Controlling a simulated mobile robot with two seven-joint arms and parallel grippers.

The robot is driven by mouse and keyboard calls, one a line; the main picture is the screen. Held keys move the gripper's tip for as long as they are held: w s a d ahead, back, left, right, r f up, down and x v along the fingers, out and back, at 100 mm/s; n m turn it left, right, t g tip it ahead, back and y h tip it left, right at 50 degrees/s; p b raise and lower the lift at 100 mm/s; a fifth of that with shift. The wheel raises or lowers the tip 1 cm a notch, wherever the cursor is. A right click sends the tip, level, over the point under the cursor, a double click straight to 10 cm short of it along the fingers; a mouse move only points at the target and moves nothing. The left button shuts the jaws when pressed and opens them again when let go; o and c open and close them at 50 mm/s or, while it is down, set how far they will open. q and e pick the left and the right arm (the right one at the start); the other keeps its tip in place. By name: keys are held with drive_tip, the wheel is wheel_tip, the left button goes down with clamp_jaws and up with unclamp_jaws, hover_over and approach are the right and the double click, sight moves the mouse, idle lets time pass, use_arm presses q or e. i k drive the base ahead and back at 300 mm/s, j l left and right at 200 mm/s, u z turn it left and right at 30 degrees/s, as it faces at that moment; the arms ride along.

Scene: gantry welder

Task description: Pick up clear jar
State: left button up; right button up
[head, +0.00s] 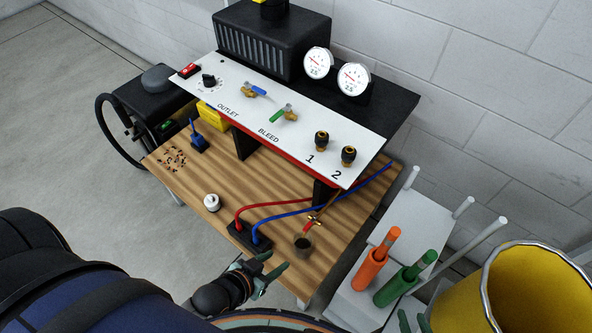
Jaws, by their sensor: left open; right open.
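A black block (243,238) with red and blue hoses lies left of the jar. A small white container (211,202) stands further left. A panel (285,118) with gauges overhangs the table's back. Orange (376,258) and green (404,279) holders and a yellow bin (535,288) stand right.

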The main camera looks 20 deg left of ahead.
sight(303, 246)
drive_tip(key=k+j+u, duration=0.1)
drive_tip(key=u, duration=0.4)
drive_tip(key=z, duration=0.25)
drive_tip(key=i+j+z, duration=0.1)
drive_tip(key=j+z, duration=0.85)
drive_tip(key=j, duration=0.6)
